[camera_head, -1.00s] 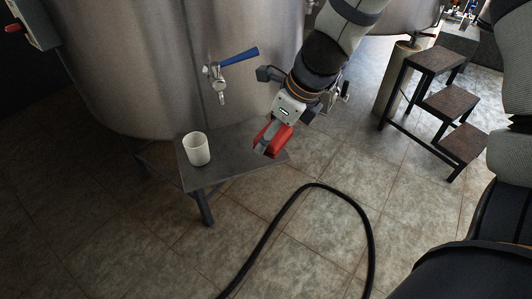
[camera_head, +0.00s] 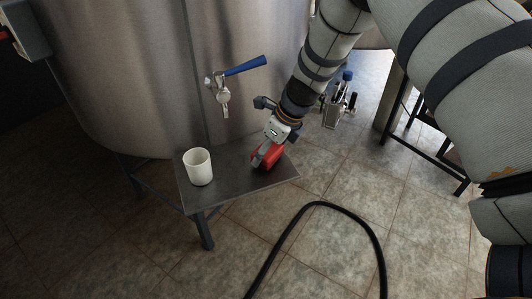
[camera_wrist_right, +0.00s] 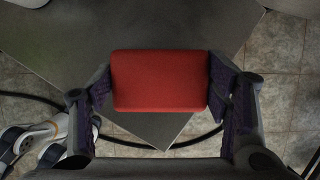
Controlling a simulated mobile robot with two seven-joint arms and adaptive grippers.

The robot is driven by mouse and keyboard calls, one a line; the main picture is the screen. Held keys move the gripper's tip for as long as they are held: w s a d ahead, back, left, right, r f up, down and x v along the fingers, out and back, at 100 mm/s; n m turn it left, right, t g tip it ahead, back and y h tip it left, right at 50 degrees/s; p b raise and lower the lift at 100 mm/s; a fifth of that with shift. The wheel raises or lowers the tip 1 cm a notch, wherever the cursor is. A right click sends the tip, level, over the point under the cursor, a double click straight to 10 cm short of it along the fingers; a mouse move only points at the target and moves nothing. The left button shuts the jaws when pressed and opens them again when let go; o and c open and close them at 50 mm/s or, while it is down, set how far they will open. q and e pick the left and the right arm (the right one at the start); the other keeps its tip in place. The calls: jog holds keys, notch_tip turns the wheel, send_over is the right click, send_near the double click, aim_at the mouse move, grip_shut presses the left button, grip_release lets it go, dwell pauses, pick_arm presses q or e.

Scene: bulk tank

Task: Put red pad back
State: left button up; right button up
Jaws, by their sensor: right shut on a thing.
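The red pad (camera_head: 268,156) is a red block near the right end of the small grey table (camera_head: 226,187). My right gripper (camera_head: 266,153) reaches down over the table from the upper right and is shut on the pad. In the right wrist view the red pad (camera_wrist_right: 160,81) sits between both fingers of my right gripper (camera_wrist_right: 160,88), with the grey tabletop (camera_wrist_right: 180,25) beneath. I cannot tell whether the pad touches the tabletop. My left gripper is not in view.
A white cup (camera_head: 198,167) stands on the left part of the table. A steel tank (camera_head: 140,80) with a blue-handled tap (camera_head: 243,66) rises behind it. A black hose (camera_head: 318,206) loops on the tiled floor. Dark steps (camera_head: 432,150) stand at the right, partly behind my arm.

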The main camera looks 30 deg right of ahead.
jog(key=shift+f, duration=0.6)
jog(key=shift+r, duration=0.15)
jog(key=o, duration=1)
jog(key=shift+f, duration=0.2)
jog(key=shift+r, duration=0.1)
